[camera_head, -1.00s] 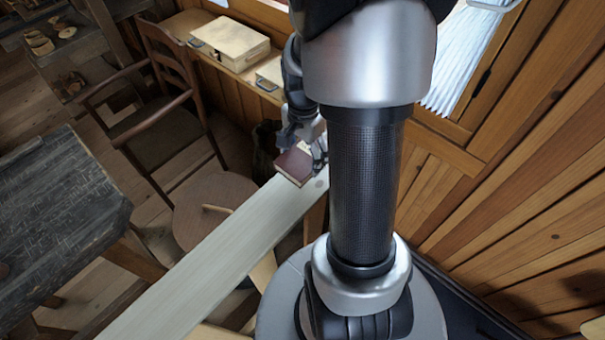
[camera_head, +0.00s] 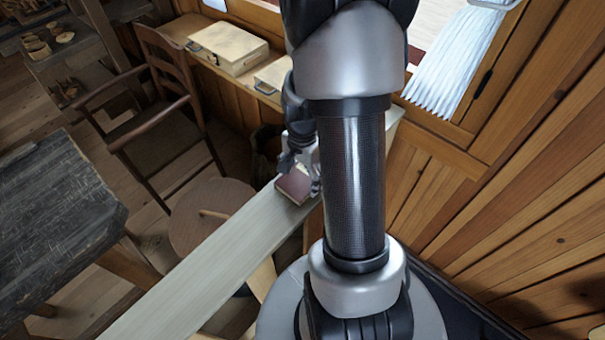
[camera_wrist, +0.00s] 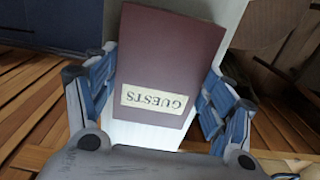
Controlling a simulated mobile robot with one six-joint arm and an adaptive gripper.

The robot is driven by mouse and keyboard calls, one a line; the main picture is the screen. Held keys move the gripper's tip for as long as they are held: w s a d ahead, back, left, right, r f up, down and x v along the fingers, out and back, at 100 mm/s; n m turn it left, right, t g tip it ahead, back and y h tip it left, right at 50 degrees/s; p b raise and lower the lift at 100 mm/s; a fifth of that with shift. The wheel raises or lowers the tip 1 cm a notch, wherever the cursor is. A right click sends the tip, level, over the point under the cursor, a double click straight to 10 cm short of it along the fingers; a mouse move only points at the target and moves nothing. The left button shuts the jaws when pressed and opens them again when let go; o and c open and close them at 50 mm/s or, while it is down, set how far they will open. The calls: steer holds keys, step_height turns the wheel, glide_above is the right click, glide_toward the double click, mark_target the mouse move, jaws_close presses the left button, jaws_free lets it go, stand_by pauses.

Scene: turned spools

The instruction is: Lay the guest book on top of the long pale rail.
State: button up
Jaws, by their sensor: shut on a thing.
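The guest book (camera_head: 293,188) is dark maroon with a pale label. In the wrist view the book (camera_wrist: 165,55) fills the middle and its label reads "GUESTS" upside down. My gripper (camera_head: 308,170) is shut on the book, with a blue-grey finger on each side of it in the wrist view (camera_wrist: 158,90). The long pale rail (camera_head: 210,262) runs from lower left to upper right, and the book is over it. The rail (camera_wrist: 140,132) also shows beneath the book in the wrist view. I cannot tell whether the book touches the rail.
A round wooden stool (camera_head: 205,205) and a dark chair (camera_head: 160,130) stand left of the rail. A dark worn table (camera_head: 50,215) is at the far left. Wooden boxes (camera_head: 228,47) lie on the bench by the wall. The rail's lower left stretch is clear.

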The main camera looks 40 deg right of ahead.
mark_target(302, 177)
steer(key=o, duration=1.2)
step_height(302, 177, up, 12)
steer(key=p, duration=0.4)
steer(key=s+a+r+n+t, duration=0.1)
steer(key=a+r+n+t, duration=0.1)
steer(key=a+r+n, duration=0.65)
steer(key=s+a+r+n+t, duration=0.1)
steer(key=s+a+r+n, duration=0.1)
steer(key=a+n, duration=0.1)
steer(key=s+a+r+n, duration=0.2)
steer(key=s+a+r, duration=0.1)
steer(key=a, duration=0.2)
steer(key=s+a+r+n+t, duration=0.1)
steer(key=s+a+r+n, duration=0.1)
steer(key=s+a+n, duration=0.1)
steer(key=shift+s+a+r+n+t, duration=0.2)
steer(key=shift+a+r+n+t, duration=0.1)
steer(key=shift+a+n, duration=0.1)
step_height(302, 177, down, 3)
steer(key=b, duration=0.3)
